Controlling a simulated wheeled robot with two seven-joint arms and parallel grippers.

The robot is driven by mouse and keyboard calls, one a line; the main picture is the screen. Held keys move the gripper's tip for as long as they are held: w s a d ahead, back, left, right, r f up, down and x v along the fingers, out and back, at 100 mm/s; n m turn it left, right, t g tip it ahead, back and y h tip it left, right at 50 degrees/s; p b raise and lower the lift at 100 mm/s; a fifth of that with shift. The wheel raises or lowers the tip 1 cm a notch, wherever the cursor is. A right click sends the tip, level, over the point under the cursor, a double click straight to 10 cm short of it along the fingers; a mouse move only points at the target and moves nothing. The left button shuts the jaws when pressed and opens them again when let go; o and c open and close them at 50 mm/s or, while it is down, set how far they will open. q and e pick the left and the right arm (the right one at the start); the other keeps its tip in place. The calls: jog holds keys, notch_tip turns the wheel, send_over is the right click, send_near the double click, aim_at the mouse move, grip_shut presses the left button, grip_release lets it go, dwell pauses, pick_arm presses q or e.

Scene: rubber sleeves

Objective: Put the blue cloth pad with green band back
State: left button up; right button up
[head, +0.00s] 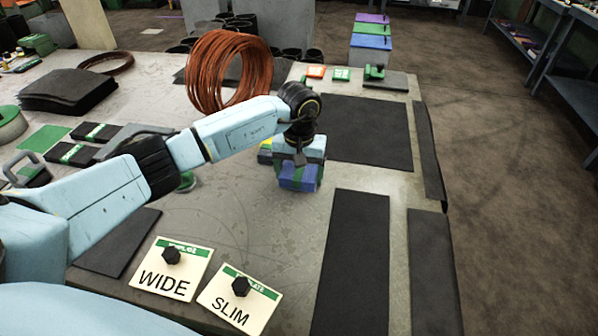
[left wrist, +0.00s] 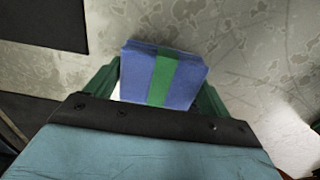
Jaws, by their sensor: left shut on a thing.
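The blue cloth pad with a green band (head: 298,178) is under my left gripper (head: 300,165), near the middle of the table. In the left wrist view the pad (left wrist: 187,82) sits between the two green fingers of my left gripper (left wrist: 160,85), which is shut on it. The green band runs across the pad's middle. I cannot tell whether the pad touches the table. A yellow and blue item (head: 265,150) shows partly behind the gripper. My right gripper is not in view.
A coil of rusty wire (head: 228,72) stands behind my left arm. Black mats (head: 352,262) lie to the right. Cards reading WIDE (head: 165,283) and SLIM (head: 229,311) lie at the front. Black pads with green bands (head: 72,153) lie left. Bare tabletop (head: 255,225) surrounds the gripper's front.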

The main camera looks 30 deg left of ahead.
aim_at(299, 172)
pick_arm(q)
jog(key=shift+f, duration=0.1)
jog(key=o, duration=0.8)
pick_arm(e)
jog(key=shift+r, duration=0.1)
pick_arm(q)
jog(key=shift+r, duration=0.2)
jog(key=shift+r+p, duration=0.7)
jog(key=shift+r, duration=5.25)
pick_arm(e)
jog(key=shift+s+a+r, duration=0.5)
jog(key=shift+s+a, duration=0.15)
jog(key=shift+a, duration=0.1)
